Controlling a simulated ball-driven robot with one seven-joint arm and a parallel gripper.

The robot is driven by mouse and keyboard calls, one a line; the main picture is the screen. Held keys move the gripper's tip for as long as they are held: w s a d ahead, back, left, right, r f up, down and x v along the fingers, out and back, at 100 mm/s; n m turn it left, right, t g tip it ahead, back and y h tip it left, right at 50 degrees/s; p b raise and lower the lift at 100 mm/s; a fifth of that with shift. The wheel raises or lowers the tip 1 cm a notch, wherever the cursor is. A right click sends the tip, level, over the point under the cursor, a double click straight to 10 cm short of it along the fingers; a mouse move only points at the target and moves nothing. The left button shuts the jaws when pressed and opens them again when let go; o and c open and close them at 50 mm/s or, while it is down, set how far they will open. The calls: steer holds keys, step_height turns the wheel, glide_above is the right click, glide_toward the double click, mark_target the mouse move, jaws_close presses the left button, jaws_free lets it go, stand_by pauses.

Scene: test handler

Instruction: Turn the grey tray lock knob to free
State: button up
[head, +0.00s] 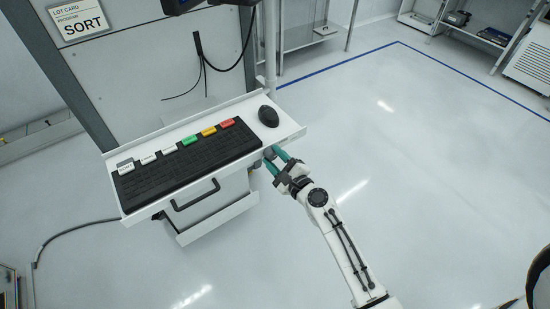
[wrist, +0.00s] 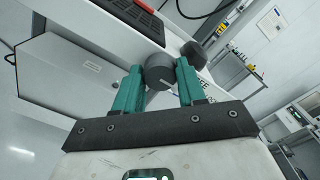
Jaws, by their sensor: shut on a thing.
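The grey tray lock knob (wrist: 159,74) is a short, dark grey round piece at the front edge of the keyboard tray (head: 291,131). In the wrist view it sits between the two green fingers of my gripper (wrist: 158,88), which is shut on it from both sides. In the head view my gripper (head: 279,160) is at the tray's right front corner, and the knob is mostly hidden by the fingers. Part of a dark lettered label (wrist: 203,85) shows beside the right finger, ending in what looks like "EE". The knob's pointer direction cannot be told.
A black mouse (head: 268,116) lies on the tray just behind the knob. A black keyboard (head: 190,160) with coloured key labels fills the rest of the tray. A black handle (head: 196,196) sticks out below the front edge. The floor to the right is clear.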

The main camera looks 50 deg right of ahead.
steer(key=shift+f+n, duration=0.1)
steer(key=shift+n, duration=0.2)
steer(key=n+b, duration=0.1)
steer(key=n, duration=0.2)
steer(key=shift+a+n+b, duration=0.1)
steer(key=shift+n+b, duration=0.3)
steer(key=n+b, duration=0.1)
steer(key=n, duration=0.3)
steer(key=shift+f, duration=0.1)
steer(key=n+b, duration=0.2)
steer(key=n, duration=0.3)
steer(key=shift+n+b, duration=1)
steer(key=shift+n, duration=1.3)
steer(key=o, duration=1.1)
steer(key=v, duration=1)
steer(key=shift+s+b, duration=0.3)
steer(key=shift+s, duration=0.1)
